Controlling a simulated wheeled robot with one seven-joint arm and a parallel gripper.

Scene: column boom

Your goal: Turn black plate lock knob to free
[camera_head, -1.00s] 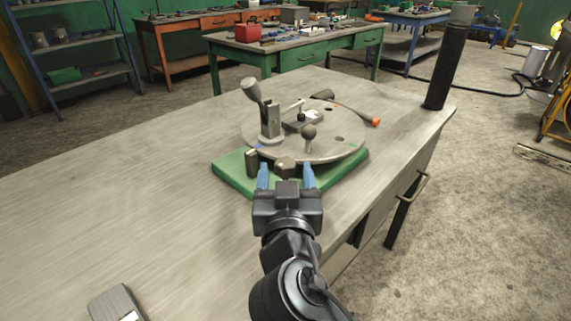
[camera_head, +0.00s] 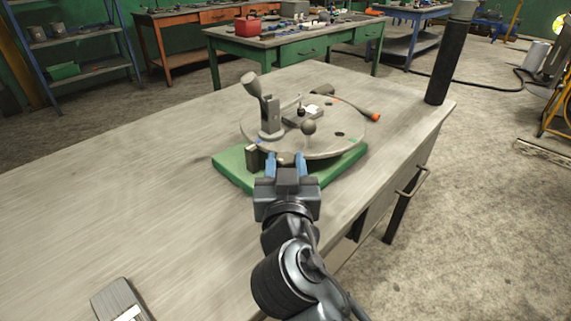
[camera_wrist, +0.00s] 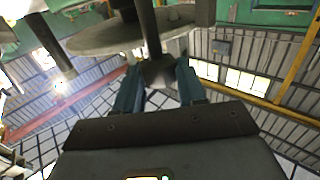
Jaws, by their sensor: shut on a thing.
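The dark lock knob (camera_head: 286,158) sits at the front edge of the round grey plate (camera_head: 340,146), above the green base (camera_head: 232,169). My gripper (camera_head: 285,163) reaches it from the front, one blue finger on each side. In the wrist view the knob (camera_wrist: 159,72) shows between the fingertips, and the gripper is shut on it. The plate's underside (camera_wrist: 95,42) is beyond it. Which way the knob is turned cannot be told, as the fingers and wrist cover much of it.
On the plate stand an upright bracket with a grey-handled lever (camera_head: 250,82) and a ball-topped post (camera_head: 309,128). An orange-tipped lever (camera_head: 372,115) extends right. A dark block (camera_head: 253,155) stands left of the fingers. A dark column (camera_head: 446,65) rises at the bench's right corner. The bench's left is clear.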

